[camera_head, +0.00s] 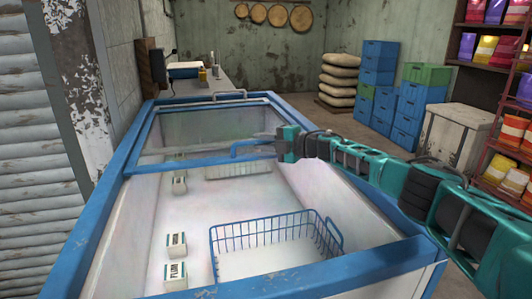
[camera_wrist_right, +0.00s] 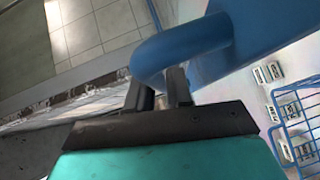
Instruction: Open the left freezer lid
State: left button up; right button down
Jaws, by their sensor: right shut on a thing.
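A chest freezer with a blue frame (camera_head: 82,235) fills the middle of the head view. A see-through lid with a blue edge bar (camera_head: 165,165) lies across its far half, and the near half is uncovered. A blue curved handle (camera_head: 240,147) stands on that bar. My right gripper (camera_head: 270,140) reaches in from the right and is shut on the handle. In the right wrist view, the handle (camera_wrist_right: 190,45) passes at the fingertips (camera_wrist_right: 163,88) of my gripper, which partly hide behind it. My left gripper is not in view.
Inside the freezer are several small white cartons (camera_head: 176,244) and a blue wire basket (camera_head: 270,232). Blue crates (camera_head: 410,112) and a white cabinet (camera_head: 455,132) stand beyond on the right. A stocked shelf (camera_head: 498,165) is at the far right. Open floor lies beyond the freezer.

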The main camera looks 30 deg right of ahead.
jog(key=shift+w+d, duration=0.15)
jog(key=shift+w, duration=0.15)
jog(key=c, duration=1.1)
grip_release()
jog(key=shift+c, duration=0.2)
jog(key=p+v, duration=0.2)
jog(key=v, duration=1.1)
jog(key=shift+w, duration=0.1)
